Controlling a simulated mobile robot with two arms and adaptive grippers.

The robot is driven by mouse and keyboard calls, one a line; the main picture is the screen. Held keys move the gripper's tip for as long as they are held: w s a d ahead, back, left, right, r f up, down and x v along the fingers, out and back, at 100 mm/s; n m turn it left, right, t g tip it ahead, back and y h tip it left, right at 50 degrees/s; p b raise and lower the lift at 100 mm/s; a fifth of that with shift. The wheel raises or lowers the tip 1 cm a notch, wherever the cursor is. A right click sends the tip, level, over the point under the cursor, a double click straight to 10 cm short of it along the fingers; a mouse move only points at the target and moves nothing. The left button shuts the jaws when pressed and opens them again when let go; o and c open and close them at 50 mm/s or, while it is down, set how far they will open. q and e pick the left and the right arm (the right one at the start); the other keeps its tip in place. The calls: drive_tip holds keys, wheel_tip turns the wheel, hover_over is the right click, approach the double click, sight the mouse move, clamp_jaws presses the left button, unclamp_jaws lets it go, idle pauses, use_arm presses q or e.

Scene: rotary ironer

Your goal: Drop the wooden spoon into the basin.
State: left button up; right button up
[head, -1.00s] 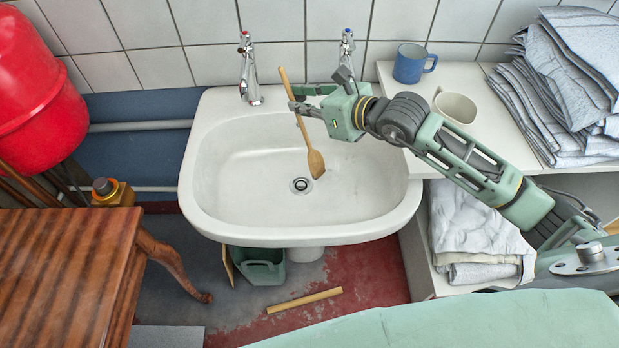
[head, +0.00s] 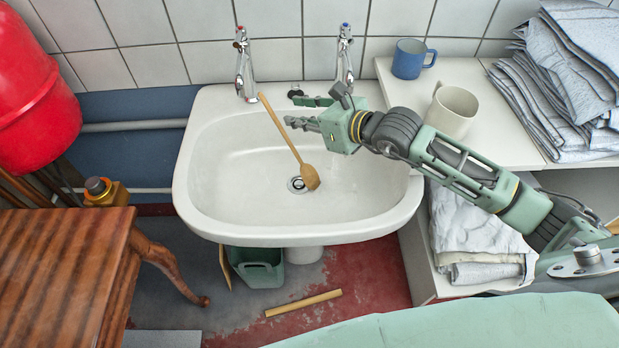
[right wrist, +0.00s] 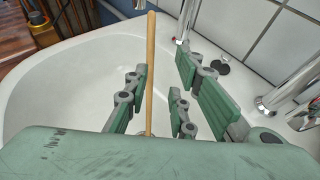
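The wooden spoon (head: 283,133) is tilted in the white basin (head: 235,215), its bowl end low by the drain and its handle slanting up toward the back left rim. I cannot tell whether it is still falling or rests on the basin. My right gripper (head: 296,111) is over the back of the basin, its fingers spread apart, just right of the handle. In the right wrist view the spoon handle (right wrist: 151,70) stands upright in the picture between the parted fingers of the gripper (right wrist: 163,82), with gaps beside it. My left gripper is not in view.
Two taps, left (head: 243,68) and right (head: 344,58), stand at the basin's back. A blue mug (head: 408,60), a cream mug (head: 455,108) and folded cloths (head: 560,85) are on the right counter. A wooden table (head: 60,260) is at left.

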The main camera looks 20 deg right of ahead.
drive_tip(key=shift+o, duration=0.5)
drive_tip(key=v, duration=1.2)
